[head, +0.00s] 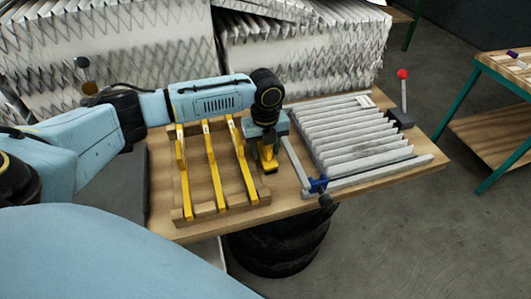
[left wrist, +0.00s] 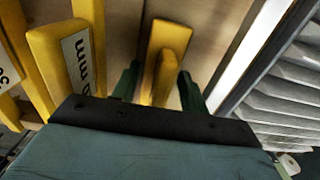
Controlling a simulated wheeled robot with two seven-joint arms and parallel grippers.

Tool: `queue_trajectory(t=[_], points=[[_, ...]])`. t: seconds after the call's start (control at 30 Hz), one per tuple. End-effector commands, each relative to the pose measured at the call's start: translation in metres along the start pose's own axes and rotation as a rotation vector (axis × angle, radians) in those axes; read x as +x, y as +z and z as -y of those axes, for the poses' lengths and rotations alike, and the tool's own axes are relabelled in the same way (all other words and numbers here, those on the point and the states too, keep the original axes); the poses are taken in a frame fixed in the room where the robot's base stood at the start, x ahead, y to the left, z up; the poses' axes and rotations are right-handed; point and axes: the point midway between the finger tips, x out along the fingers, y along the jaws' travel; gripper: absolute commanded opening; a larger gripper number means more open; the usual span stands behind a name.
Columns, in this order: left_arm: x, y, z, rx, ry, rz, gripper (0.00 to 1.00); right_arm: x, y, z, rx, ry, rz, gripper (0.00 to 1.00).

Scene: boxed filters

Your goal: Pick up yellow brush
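The yellow brush (head: 268,167) stands on the wooden table between the rack and the filter. Its head end is largely hidden under my left gripper (head: 266,146) in the head view. In the left wrist view the yellow brush (left wrist: 166,55) lies between the two dark green fingers of my left gripper (left wrist: 158,88). The fingers are open, one on each side of the brush's narrow handle, with a visible gap at least on the left side. My right gripper is in neither view.
A wooden rack (head: 222,208) with three yellow labelled tools (head: 213,172) stands just left of the brush. A pleated filter (head: 350,140) in a frame lies to the right, with a blue clamp (head: 318,185) at its near corner. Stacked filters (head: 305,50) stand behind the table.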

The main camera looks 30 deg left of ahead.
Motion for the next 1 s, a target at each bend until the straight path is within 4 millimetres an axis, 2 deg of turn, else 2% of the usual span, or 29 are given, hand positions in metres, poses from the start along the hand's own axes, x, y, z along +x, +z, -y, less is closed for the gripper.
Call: queue_trajectory(t=[0.03,0.23,0.53,1.0], points=[[0.0,0.0,0.0,0.0,0.0,0.0,0.37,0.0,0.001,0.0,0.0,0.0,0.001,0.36],[0.0,0.0,0.0,0.0,0.0,0.0,0.12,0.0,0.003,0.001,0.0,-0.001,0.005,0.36],[-0.007,0.001,0.001,-0.001,-0.003,0.001,0.12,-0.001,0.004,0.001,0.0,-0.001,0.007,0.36],[-0.09,0.001,0.001,0.0,-0.003,0.0,0.12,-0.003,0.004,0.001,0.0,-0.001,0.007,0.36]])
